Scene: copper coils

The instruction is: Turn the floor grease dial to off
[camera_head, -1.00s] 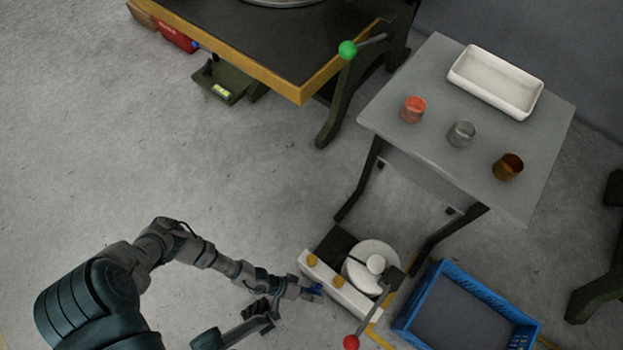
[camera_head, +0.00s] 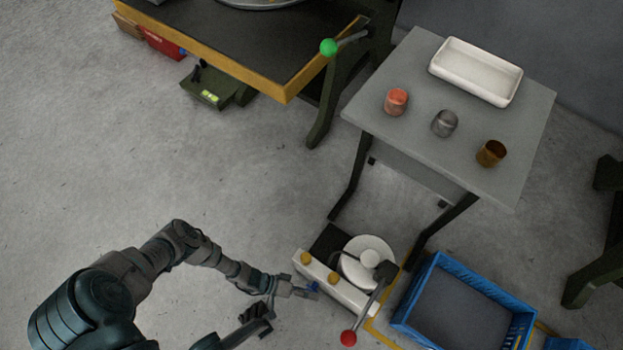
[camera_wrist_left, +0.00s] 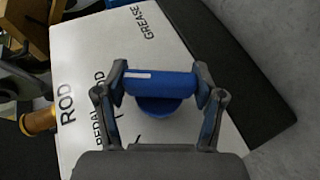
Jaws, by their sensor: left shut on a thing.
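The grease dial is a blue knob (camera_head: 314,286) with a white mark on its grip, on the front of a white control box (camera_head: 349,293) on the floor. In the left wrist view the dial (camera_wrist_left: 161,84) sits between both fingers, with the printed word GREASE beyond it. My left gripper (camera_head: 306,289) is shut on the dial's grip; the fingers (camera_wrist_left: 160,92) press on its two ends. What I take for my right gripper (camera_head: 257,312) is small and dark below the left arm; its fingers are too small to read.
Brass knobs (camera_head: 306,258) sit on the same box. A lever with a red ball (camera_head: 348,338) rises close to its right. A blue crate (camera_head: 473,285) stands at the right. A grey table (camera_head: 385,124) is behind. The floor to the left is open.

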